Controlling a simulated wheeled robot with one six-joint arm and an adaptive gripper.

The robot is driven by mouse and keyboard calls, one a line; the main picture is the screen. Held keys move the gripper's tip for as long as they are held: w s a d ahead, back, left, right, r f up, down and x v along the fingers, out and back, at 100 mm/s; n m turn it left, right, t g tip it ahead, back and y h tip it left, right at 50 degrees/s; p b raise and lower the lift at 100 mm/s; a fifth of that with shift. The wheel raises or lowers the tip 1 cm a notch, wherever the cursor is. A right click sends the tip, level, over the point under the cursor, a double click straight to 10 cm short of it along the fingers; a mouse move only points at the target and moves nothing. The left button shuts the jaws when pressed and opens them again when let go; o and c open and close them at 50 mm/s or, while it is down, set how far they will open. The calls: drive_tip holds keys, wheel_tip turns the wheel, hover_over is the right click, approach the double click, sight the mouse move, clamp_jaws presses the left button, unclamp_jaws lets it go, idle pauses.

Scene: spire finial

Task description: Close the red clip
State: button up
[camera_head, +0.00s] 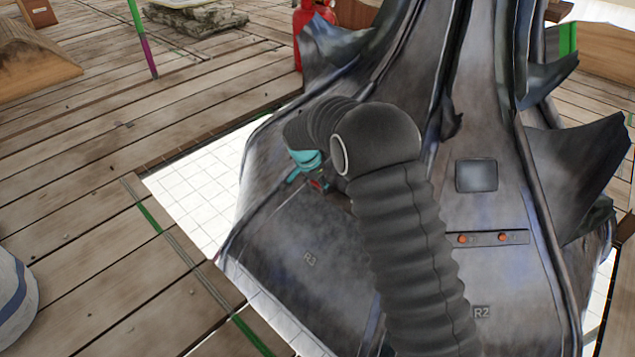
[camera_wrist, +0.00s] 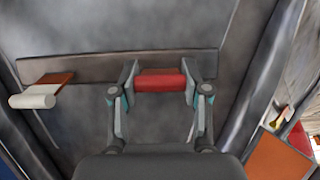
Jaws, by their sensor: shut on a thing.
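The red clip (camera_wrist: 161,82) sits on a dark grey bar on the finial's side, in the middle of the wrist view. My gripper (camera_wrist: 160,87) has one finger on each side of the clip and is shut on it. In the head view my gripper (camera_head: 309,175) is at the left face of the dark finial (camera_head: 310,235), near the R3 label. Only a small bit of red shows there beside the teal gripper part. My dark arm hides part of that face.
The bar (camera_wrist: 85,67) also carries a brown piece with a pale roll (camera_wrist: 35,98) at left. In the head view, a panel with two orange buttons (camera_head: 485,238) and a square plate (camera_head: 476,175) are on the R2 face. A red cylinder (camera_head: 312,20) stands behind.

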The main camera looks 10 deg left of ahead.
drive_tip(key=p, duration=0.1)
drive_tip(key=r+g+p, duration=0.1)
drive_tip(key=shift+w+d+r+y+p, duration=0.1)
drive_tip(key=shift+w+d+y+p, duration=0.15)
drive_tip(key=shift+w+y+p, duration=0.05)
drive_tip(key=g+p, duration=0.1)
drive_tip(key=w+g+y+p, duration=0.1)
drive_tip(key=p, duration=0.1)
drive_tip(key=shift+d+r+g, duration=0.1)
drive_tip(key=shift+d+g, duration=0.2)
drive_tip(key=shift+w+d+g+y+p, duration=0.25)
drive_tip(key=shift+w+g+y+p, duration=0.2)
drive_tip(key=shift+g+y+p, duration=0.55)
drive_tip(key=shift+w+d+f+g+y, duration=0.15)
drive_tip(key=shift+w+g+y, duration=0.1)
drive_tip(key=shift+g, duration=0.4)
drive_tip(key=shift+w+d+f+g+y, duration=0.15)
drive_tip(key=shift+w+g+y, duration=0.1)
drive_tip(key=shift+g, duration=0.4)
drive_tip(key=shift+w+g, duration=0.1)
drive_tip(key=shift+g, duration=0.2)
drive_tip(key=o, duration=1.1)
drive_tip(key=shift+d, duration=0.1)
drive_tip(key=shift+o, duration=0.2)
drive_tip(key=shift+r, duration=0.1)
